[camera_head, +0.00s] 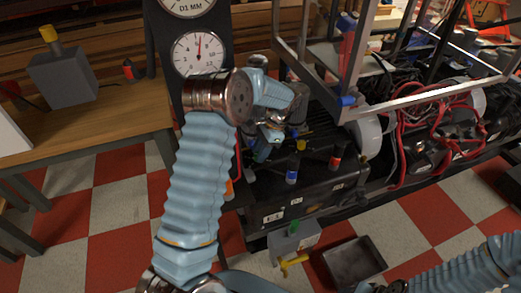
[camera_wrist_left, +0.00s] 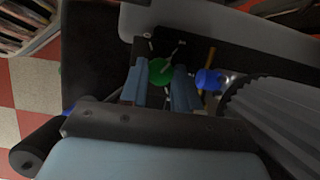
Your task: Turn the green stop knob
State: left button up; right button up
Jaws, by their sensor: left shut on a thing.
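The green stop knob (camera_wrist_left: 160,70) shows in the left wrist view as a round green disc with a pale pointer line. It sits between the two blue fingers of my left gripper (camera_wrist_left: 161,88), which is shut on it. In the head view my left gripper (camera_head: 266,140) reaches down at the front of the black machine (camera_head: 300,192). My own wrist and fingers hide the knob there. My right arm enters at the lower right, and its gripper is outside the picture.
Blue, yellow and red-black knobs stand on the machine beside my left gripper. A metal frame (camera_head: 312,72) rises behind it. A gauge (camera_head: 198,52) is on a post to the left. A grey box with a green top and yellow handle (camera_head: 294,263) and a dark tray (camera_head: 354,262) are in front.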

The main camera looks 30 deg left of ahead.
dwell(0.4)
pick_arm(q)
jog(key=o, duration=1.1)
jog(key=shift+c, duration=0.2)
jog(key=v, duration=1.4)
jog(key=shift+p, duration=0.3)
jog(key=shift+f, duration=0.1)
